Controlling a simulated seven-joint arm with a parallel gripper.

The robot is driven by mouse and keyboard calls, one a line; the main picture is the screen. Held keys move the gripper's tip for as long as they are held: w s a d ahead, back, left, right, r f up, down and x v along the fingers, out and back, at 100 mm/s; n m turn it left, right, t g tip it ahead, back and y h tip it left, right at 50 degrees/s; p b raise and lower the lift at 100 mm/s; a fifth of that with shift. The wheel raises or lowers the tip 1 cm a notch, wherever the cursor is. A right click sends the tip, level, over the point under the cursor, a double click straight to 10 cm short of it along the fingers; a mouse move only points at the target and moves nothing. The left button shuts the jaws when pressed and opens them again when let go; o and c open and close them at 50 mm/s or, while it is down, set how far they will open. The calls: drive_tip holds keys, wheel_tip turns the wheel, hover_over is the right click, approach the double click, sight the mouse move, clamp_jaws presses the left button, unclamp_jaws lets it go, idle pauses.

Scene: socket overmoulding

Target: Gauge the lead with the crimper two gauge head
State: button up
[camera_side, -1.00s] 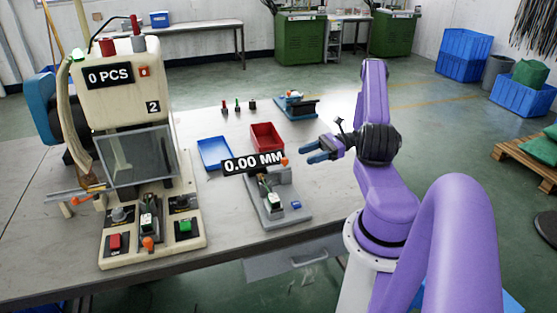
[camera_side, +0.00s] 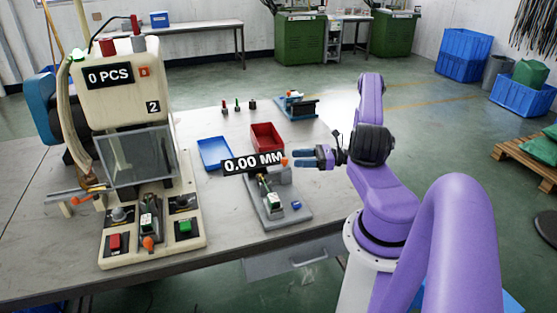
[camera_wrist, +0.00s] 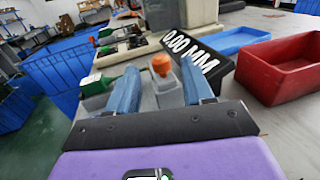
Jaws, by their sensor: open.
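The gauge stand (camera_side: 290,213), a grey fixture with a 0.00 MM display (camera_side: 252,162), sits near the table's front edge. Its orange knob (camera_side: 284,162) is at the top, and a green and dark piece (camera_side: 266,190) lies in its middle; I cannot tell whether this is the lead. My gripper (camera_side: 308,160) is open and empty, just right of the knob. In the wrist view, the knob (camera_wrist: 161,65) appears between the blue fingers of my gripper (camera_wrist: 160,72), with a gap on both sides. Crimper two (camera_side: 122,80), marked 2, stands left and reads 0 PCS.
A blue tray (camera_side: 201,146) and a red tray (camera_side: 254,129) lie behind the gauge stand. A blue fixture (camera_side: 298,112) and several small coloured pieces (camera_side: 237,105) stand farther back. The table (camera_side: 230,240) is bare between crimper and gauge stand.

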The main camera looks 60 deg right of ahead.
sight(278, 166)
drive_tip(key=x, duration=0.8)
